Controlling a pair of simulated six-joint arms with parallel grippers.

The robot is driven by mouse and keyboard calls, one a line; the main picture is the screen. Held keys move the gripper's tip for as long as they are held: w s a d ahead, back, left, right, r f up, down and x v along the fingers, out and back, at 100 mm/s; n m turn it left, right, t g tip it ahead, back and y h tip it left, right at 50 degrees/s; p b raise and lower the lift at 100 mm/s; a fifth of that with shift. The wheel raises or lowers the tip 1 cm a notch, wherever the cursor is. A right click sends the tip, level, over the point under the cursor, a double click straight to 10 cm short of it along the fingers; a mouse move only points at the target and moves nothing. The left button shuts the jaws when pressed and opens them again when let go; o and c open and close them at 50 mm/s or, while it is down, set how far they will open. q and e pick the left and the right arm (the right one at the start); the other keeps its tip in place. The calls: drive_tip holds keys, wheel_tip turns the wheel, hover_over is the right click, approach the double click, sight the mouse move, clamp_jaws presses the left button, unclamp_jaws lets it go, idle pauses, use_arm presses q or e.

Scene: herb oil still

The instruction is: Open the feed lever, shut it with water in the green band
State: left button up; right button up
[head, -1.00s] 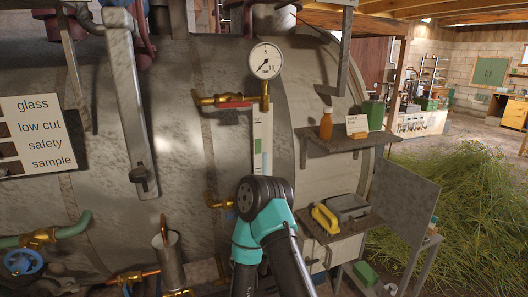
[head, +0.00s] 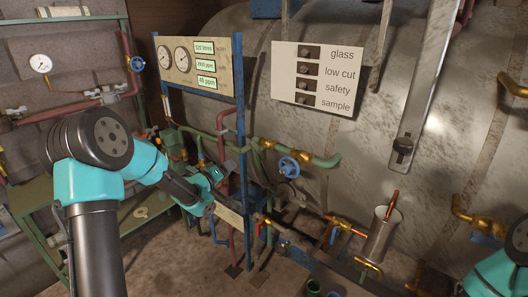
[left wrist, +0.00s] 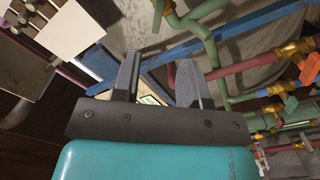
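My left gripper shows in the left wrist view (left wrist: 160,68) with its two fingers apart and nothing clearly held between them. In the head view my left arm reaches from the left toward the green and red pipes by the blue frame; the fingertips are hard to make out there. In the left wrist view a brass valve with an orange handle (left wrist: 289,104) lies right of the fingers, apart from them. I cannot tell which handle is the feed lever. The gauge glass with its green band is outside the current views. My right arm shows at bottom right, its gripper out of view.
A blue frame (head: 241,120) carries a panel with dials and readouts (head: 195,66). A blue handwheel (head: 289,166) sits on green pipe. A metal cup (head: 382,235) and brass valves stand before the boiler (head: 400,110). A sign (head: 318,80) lists glass, low cut, safety and sample.

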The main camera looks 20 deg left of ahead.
sight(256, 152)
use_arm(q)
drive_tip(key=x, duration=1.6)
drive_tip(key=shift+c, duration=0.4)
clamp_jaws()
